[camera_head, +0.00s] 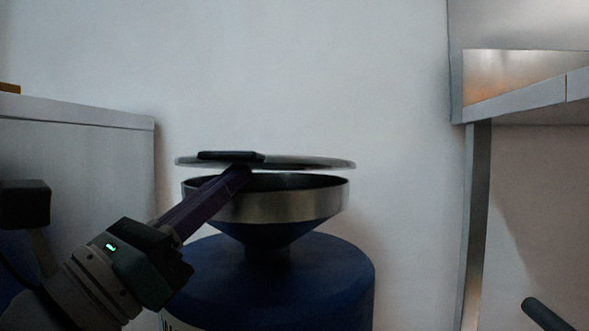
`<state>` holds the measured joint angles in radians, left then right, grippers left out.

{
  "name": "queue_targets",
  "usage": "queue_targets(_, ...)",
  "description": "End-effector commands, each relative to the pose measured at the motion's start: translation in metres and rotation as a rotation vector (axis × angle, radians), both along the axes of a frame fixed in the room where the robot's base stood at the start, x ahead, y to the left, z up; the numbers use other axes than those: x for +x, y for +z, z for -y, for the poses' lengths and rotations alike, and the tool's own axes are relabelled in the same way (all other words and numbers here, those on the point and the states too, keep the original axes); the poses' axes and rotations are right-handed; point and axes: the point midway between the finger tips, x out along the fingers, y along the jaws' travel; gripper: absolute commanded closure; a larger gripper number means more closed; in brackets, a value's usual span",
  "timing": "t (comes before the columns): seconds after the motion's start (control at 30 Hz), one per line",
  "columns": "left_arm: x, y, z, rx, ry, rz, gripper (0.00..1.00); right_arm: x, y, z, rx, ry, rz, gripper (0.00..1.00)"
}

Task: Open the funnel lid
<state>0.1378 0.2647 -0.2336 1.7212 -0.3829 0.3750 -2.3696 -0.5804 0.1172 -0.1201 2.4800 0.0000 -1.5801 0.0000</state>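The metal funnel (300,202) sits on top of a blue drum (310,270) in the middle of the head view. Its flat round lid (310,162) is above the funnel's rim, nearly level, with a visible gap between them. A black bar-like part (215,155) lies on the lid's left side. My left gripper (240,177) reaches in from the lower left. Its long dark purple fingers cross in front of the funnel's left rim, and their tips are at the lid's underside near the black part. Whether the fingers are apart or gripping is hidden. My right gripper does not show.
A grey cabinet or counter (80,113) stands at the left. A metal shelf or table (520,100) with a leg is at the right. A dark rod (545,314) shows at the lower right. The wall behind is bare, and the space above the lid is clear.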

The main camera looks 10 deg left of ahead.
Motion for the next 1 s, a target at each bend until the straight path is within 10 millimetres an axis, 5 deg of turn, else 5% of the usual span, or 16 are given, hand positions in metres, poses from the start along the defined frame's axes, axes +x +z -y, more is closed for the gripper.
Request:
queue_targets(0.1, 0.004, 0.014, 0.000, -0.001, 0.000, 0.001, 1.00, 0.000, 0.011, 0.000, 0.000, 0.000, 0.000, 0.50)
queue_targets(0.53, 0.005, 0.019, 0.000, -0.001, 0.000, 0.001, 1.00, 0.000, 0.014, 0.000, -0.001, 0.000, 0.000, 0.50)
queue_targets(1.0, 0.015, 0.069, 0.001, -0.001, 0.000, 0.001, 1.00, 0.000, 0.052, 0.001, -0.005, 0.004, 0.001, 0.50)
